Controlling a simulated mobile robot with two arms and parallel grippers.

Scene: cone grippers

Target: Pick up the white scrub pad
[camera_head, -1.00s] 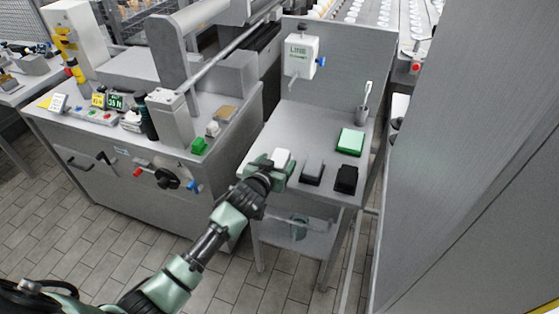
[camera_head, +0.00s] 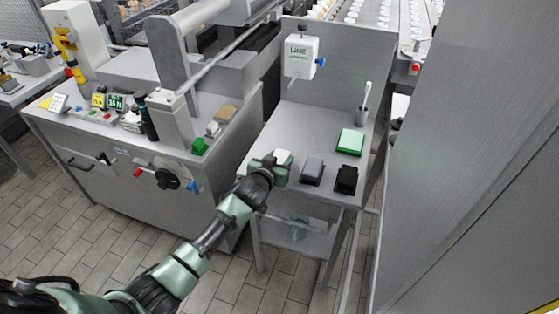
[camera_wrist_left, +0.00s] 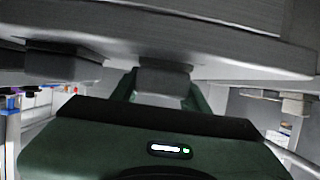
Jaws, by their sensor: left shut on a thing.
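The white scrub pad (camera_head: 283,155) is at the left front of the steel side table (camera_head: 309,133). My left gripper (camera_head: 272,162) is shut on the pad, its green fingers on either side of it. In the left wrist view a shaded, grey-looking block (camera_wrist_left: 163,78), which appears to be the pad, sits between the fingers of the left gripper (camera_wrist_left: 163,92). Part of the pad is hidden by the gripper, and I cannot tell whether it touches the tabletop. My right gripper is not in view.
To the right stand a dark grey pad (camera_head: 312,171), a black pad (camera_head: 346,179) and a green pad (camera_head: 350,141). A brush in a holder (camera_head: 364,103) stands behind. A LINE-labelled dispenser (camera_head: 301,56) hangs on the back panel. A machine (camera_head: 150,90) stands left.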

